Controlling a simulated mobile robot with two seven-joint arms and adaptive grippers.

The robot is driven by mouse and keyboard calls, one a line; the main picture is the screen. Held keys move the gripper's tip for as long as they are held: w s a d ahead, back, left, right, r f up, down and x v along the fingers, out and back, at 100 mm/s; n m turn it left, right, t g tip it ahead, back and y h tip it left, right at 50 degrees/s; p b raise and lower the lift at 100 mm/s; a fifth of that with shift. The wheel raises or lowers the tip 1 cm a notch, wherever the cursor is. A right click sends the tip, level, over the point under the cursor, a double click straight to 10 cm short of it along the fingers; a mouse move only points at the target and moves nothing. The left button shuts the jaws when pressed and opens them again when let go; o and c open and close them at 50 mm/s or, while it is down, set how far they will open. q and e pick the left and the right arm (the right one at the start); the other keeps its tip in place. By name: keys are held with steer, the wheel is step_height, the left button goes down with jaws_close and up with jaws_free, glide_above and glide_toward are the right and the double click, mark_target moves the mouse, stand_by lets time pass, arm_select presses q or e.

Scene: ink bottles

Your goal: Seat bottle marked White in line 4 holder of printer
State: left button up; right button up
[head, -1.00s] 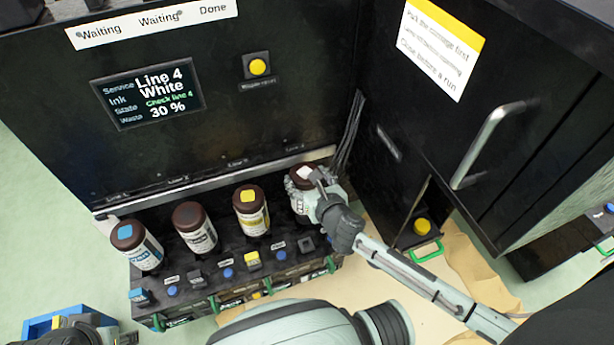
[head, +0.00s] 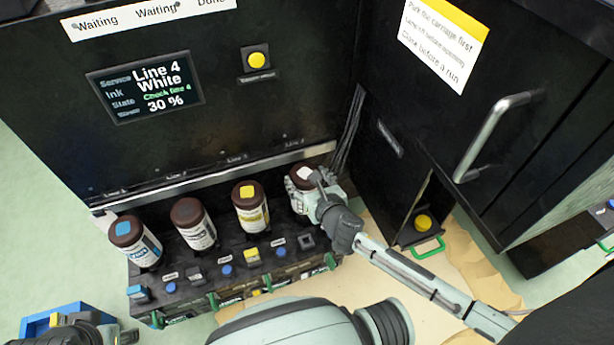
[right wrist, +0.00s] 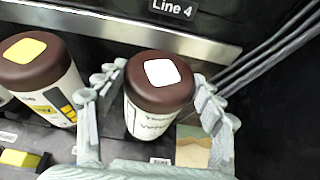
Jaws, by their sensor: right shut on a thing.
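The White bottle (head: 301,178) has a brown cap with a white square. It stands roughly upright at the right end of the bottle row, and in the right wrist view it (right wrist: 160,85) is below the "Line 4" label (right wrist: 172,8). My right gripper (head: 312,195) is shut around its body, with fingers on both sides (right wrist: 155,110). The bottle's base is hidden, so I cannot tell whether it rests fully in the line 4 holder. My left gripper (head: 120,337) shows only partly at the lower left edge, apart from the bottles.
Blue-marked (head: 135,243), plain brown-capped (head: 193,224) and yellow-marked (head: 250,208) bottles stand in the row to the left. The printer screen (head: 145,86) reads Line 4, White, Check line 4, 30 %. Cables (head: 350,135) hang behind right; a door handle (head: 490,135) juts out.

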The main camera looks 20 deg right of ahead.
steer(key=shift+f, duration=0.15)
steer(key=o, duration=1.8)
steer(key=shift+o, duration=0.8)
steer(key=shift+f, duration=0.1)
steer(key=shift+s, duration=0.15)
